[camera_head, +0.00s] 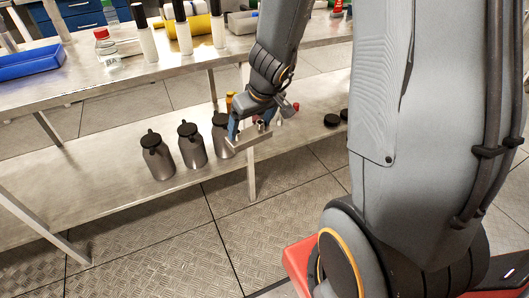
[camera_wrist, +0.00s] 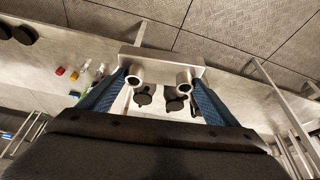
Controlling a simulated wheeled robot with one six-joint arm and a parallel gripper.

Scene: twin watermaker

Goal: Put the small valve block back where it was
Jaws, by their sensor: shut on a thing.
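The small valve block (camera_head: 249,142) is a pale metal bar with two short round ports. In the head view it hangs in front of the lower shelf (camera_head: 110,205), near a table leg. My gripper (camera_head: 252,123) is shut on it, with blue fingers. In the wrist view the block (camera_wrist: 165,66) lies across the fingertips of my gripper (camera_wrist: 160,84), with its two open ports facing the camera between the fingers. The exact finger contact is hard to make out.
Several dark jugs (camera_head: 158,160) with black lids stand on the lower shelf, one close behind the block. Black discs (camera_head: 332,120) lie farther right. The upper bench carries a blue tray (camera_head: 28,62), a red-capped bottle (camera_head: 106,50) and black-and-white bottles (camera_head: 146,38). The lower shelf's front left is clear.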

